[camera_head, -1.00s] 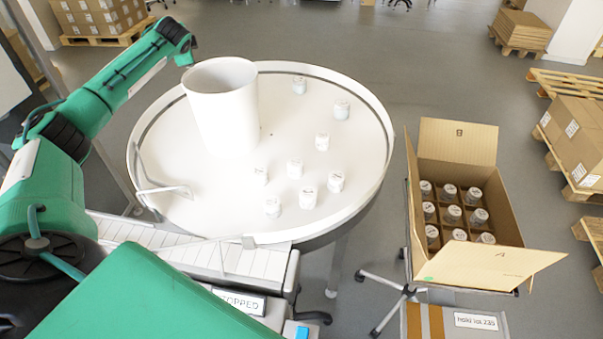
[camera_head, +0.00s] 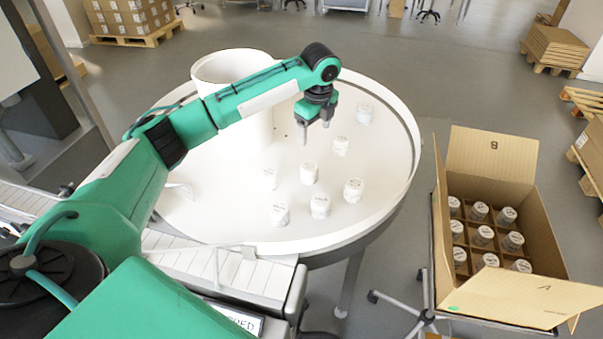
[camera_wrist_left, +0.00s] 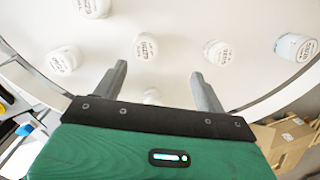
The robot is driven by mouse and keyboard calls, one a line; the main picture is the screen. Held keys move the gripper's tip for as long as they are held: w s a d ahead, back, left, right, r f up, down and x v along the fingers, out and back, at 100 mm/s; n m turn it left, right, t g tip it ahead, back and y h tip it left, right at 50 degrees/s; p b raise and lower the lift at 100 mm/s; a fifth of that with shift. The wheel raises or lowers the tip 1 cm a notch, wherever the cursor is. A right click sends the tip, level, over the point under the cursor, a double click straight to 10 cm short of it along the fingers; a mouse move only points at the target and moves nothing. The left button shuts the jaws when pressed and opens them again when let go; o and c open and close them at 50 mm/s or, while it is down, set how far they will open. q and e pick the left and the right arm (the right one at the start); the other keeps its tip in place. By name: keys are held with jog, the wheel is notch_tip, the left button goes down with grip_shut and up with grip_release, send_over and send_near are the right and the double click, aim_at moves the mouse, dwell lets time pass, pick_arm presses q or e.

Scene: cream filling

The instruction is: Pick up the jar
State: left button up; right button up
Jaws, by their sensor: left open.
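Several white lidded jars stand on the round white table, among them one at the back right (camera_head: 364,113), one near the middle (camera_head: 309,173) and one at the front (camera_head: 320,206). My left gripper (camera_head: 314,132) is open and empty, pointing down above the jars. In the left wrist view, one jar (camera_wrist_left: 146,47) shows between the lines of the open fingers (camera_wrist_left: 160,72), just beyond the tips. Other jars stand on both sides (camera_wrist_left: 63,61), (camera_wrist_left: 218,52). My right gripper is out of view.
The round table (camera_head: 400,180) has a raised rim. A large white cylinder (camera_head: 232,68) stands at its back left, partly behind my arm. An open cardboard box (camera_head: 490,160) with jars in its compartments stands to the right. A conveyor (camera_head: 220,268) runs along the front.

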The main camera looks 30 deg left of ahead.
aim_at(310, 166)
pick_arm(q)
jog(key=shift+m+g, duration=0.4)
jog(key=shift+m, duration=0.1)
jog(key=f, duration=0.2)
jog(key=s+f+p, duration=0.1)
jog(key=f, duration=0.5)
jog(key=shift+s+p, duration=0.15)
jog(key=shift+p, duration=0.15)
jog(key=shift+a+f, duration=0.15)
jog(key=shift+f, duration=0.5)
jog(key=shift+f+p, duration=0.3)
jog(key=shift+p, duration=0.1)
notch_tip(310, 166, down, 4)
jog(key=shift+s+a+r+p, duration=0.1)
jog(key=shift+a+r+p, duration=0.1)
jog(key=shift+p, duration=0.55)
jog(key=shift+f, duration=0.45)
jog(key=c, duration=1.1)
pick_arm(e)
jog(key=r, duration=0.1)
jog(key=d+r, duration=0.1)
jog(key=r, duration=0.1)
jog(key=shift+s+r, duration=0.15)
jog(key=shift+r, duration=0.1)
